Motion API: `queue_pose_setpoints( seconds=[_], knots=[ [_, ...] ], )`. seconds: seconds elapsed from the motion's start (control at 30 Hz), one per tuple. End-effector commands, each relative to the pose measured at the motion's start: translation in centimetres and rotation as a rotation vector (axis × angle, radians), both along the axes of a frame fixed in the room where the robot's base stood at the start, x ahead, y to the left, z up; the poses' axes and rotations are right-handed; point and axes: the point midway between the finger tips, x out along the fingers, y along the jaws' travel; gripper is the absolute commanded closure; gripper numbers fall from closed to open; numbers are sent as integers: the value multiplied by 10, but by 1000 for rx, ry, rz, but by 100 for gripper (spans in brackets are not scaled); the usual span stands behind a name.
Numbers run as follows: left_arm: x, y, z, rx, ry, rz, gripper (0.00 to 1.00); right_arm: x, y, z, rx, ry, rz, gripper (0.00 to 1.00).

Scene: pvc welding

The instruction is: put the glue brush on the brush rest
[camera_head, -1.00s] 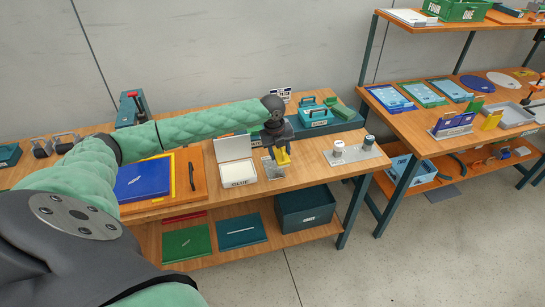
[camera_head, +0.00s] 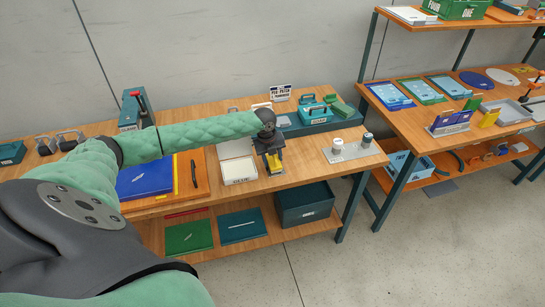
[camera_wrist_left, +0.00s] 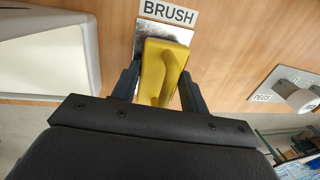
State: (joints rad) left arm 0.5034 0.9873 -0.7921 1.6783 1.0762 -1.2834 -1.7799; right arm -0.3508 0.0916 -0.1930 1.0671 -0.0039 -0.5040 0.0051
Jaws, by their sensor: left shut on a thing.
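The glue brush (camera_wrist_left: 163,75) has a yellow body and is held between the two dark fingers of my left gripper (camera_wrist_left: 160,88) in the left wrist view. In the head view the yellow brush (camera_head: 274,162) shows just below my left gripper (camera_head: 272,153), over the front part of the table. The brush rest (camera_wrist_left: 162,30) is a grey plate with a dark smudge and a BRUSH label; the brush covers part of it in the wrist view. I cannot tell whether the brush touches the rest. My right gripper is not in view.
A white open box labelled GLUE (camera_head: 238,170) stands just left of the gripper. A grey plate with pegs (camera_head: 352,150) lies to the right. A blue board (camera_head: 146,178) lies further left, and a teal toolbox (camera_head: 313,114) stands behind.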

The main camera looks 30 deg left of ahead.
Motion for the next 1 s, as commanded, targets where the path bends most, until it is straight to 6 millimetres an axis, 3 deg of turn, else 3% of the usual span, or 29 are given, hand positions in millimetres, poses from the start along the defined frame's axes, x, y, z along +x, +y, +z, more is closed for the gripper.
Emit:
queue_pose_setpoints(
  seconds=[0.17, 0.2, 0.3, 0.67, 0.73, 0.87, 1.0],
  knots=[
    [0, 0, -2, 0, 0, 0, 86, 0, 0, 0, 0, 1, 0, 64],
    [0, 0, -1, 0, 0, 0, 48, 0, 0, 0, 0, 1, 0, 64],
    [0, 0, -1, 0, 0, 0, 33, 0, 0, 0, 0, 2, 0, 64],
    [0, 0, 3, -1, -1, -1, 33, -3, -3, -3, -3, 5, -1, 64],
    [0, 1, 10, 0, -2, -1, 33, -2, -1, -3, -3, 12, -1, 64],
    [-3, 4, 28, 1, -2, -2, 33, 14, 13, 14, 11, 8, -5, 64],
    [-6, 7, 55, 1, -4, -1, 33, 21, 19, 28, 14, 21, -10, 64]
  ],
)
